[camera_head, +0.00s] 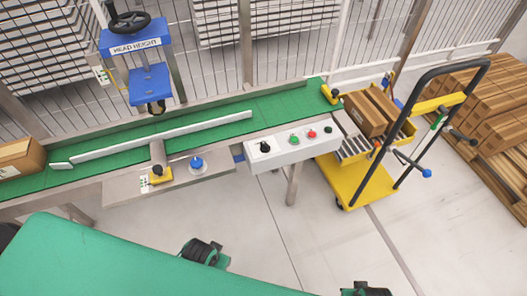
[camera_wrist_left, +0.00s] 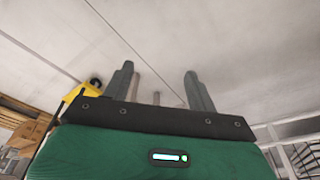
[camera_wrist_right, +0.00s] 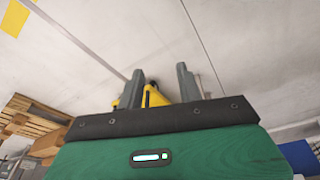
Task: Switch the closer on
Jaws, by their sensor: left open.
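A pale control box (camera_head: 280,158) is fixed at the front edge of the conveyor. It bears a black rotary knob (camera_head: 264,147), a green button (camera_head: 294,140), a red button (camera_head: 312,134) and a dark button (camera_head: 328,129). Further left, a metal plate holds a yellow-based black knob (camera_head: 157,174) and a blue knob (camera_head: 196,163). Which control belongs to the closer cannot be told. My left gripper (camera_wrist_left: 160,88) is open and empty in its wrist view. My right gripper (camera_wrist_right: 161,84) is also open, with only distant yellow things behind its fingers. Neither touches a control.
A green conveyor (camera_head: 220,128) carries a brown box (camera_head: 20,160) at left. A blue head-height frame (camera_head: 135,38) with a handwheel stands behind it. A yellow cart (camera_head: 350,190) with boxes is at right, beside stacked boxes (camera_head: 470,105). Floor before the control box is clear.

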